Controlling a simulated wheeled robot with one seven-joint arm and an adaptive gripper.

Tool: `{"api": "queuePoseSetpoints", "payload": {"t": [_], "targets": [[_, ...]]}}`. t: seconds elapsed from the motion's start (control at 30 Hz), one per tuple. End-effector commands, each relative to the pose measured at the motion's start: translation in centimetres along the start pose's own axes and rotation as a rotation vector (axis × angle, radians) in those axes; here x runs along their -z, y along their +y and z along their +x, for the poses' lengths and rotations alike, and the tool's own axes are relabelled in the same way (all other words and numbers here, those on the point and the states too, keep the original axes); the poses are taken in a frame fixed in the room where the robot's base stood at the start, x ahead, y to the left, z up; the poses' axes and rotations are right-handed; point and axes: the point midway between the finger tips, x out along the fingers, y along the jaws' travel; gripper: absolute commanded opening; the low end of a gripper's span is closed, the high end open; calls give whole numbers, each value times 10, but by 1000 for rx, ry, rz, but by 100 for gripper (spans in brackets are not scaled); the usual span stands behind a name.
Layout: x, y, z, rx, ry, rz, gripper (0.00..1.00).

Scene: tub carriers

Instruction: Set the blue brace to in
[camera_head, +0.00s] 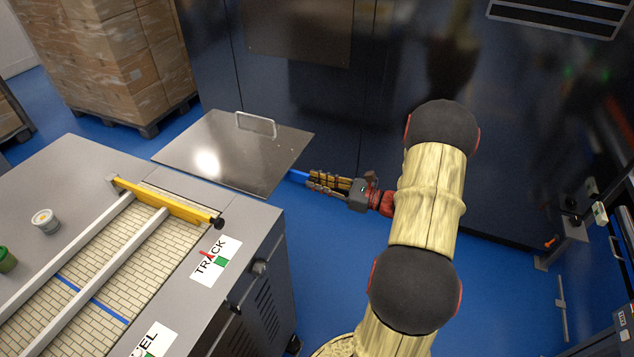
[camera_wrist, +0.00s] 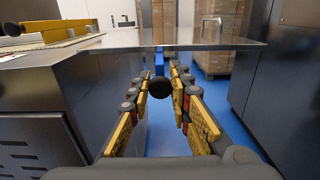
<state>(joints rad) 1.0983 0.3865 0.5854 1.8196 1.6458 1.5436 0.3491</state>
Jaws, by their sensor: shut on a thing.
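The blue brace (camera_head: 298,176) shows as a short blue bar under the right edge of the metal flap (camera_head: 240,145). In the wrist view, the brace (camera_wrist: 159,62) is seen nearly end-on, with a round black knob on its near end between my fingers. My gripper (camera_head: 312,180) is shut on the brace near the knob, below the flap; it also shows in the wrist view (camera_wrist: 161,80). The flap looks level, with a handle on top. Most of the brace is hidden under it.
A grey bench with a brick-patterned track (camera_head: 105,255), a yellow bar (camera_head: 165,202) and a "TRACK" label (camera_head: 215,260) stands left of my arm. Dark cabinets (camera_head: 300,80) rise behind. Stacked boxes (camera_head: 120,55) stand at the back left. Blue floor is clear below my gripper.

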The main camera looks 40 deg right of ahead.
Motion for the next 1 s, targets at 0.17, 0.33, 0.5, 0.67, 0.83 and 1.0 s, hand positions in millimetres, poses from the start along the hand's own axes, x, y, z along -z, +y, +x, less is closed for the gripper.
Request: {"api": "queuePoseSetpoints", "payload": {"t": [0.17,0.33,0.5,0.67,0.83,1.0], "targets": [[0,0,0,1,0,0,0],[0,0,0,1,0,0,0],[0,0,0,1,0,0,0],[0,1,0,1,0,0,0],[-3,28,0,-1,1,6,0],[-4,77,0,-3,1,9,0]]}}
